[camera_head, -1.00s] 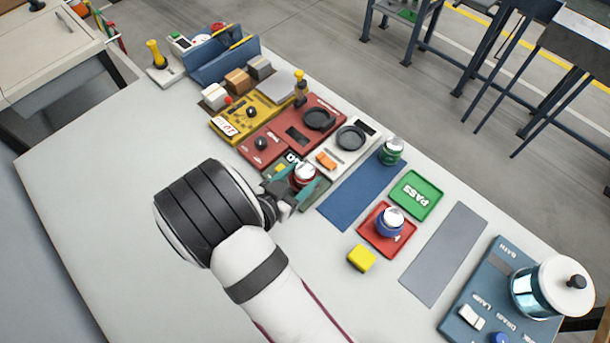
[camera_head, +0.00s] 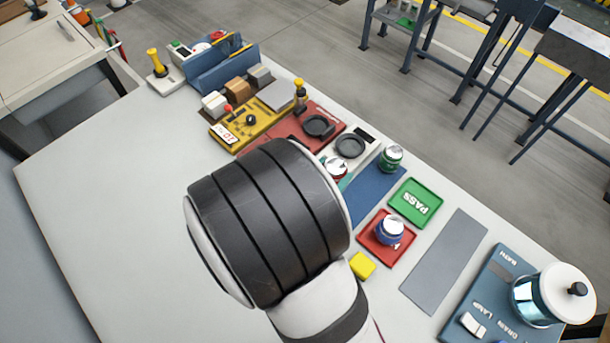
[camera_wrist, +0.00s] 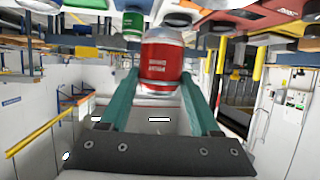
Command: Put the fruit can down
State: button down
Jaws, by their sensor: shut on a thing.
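A red can with a silver top (camera_head: 336,167) is mostly hidden behind my wrist in the head view. In the wrist view the red can (camera_wrist: 162,62) sits between the teal fingers of my gripper (camera_wrist: 160,77), which is shut on it. The can's label is too blurred to read. In the head view the held can shows near the white scale-like panel and the upper end of the blue mat (camera_head: 378,188). I cannot tell its exact height.
A green can (camera_head: 391,158) stands by the blue mat's far end. A blue can (camera_head: 389,232) stands on a red tray (camera_head: 372,243). The green PASS tray (camera_head: 415,203) and grey mat (camera_head: 445,260) are empty. A yellow block (camera_head: 362,265) lies nearby.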

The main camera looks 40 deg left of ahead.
jog(key=w+d+r, duration=0.3)
jog(key=d, duration=0.2)
jog(key=m+h, duration=0.5)
send_over(411, 206)
notch_tip(411, 206, down, 12)
jog(key=shift+r, duration=0.1)
jog(key=shift+c, duration=0.6)
grip_release()
jog(key=shift+n, duration=0.3)
jog(key=v, duration=1.2)
jog(key=shift+a, duration=0.2)
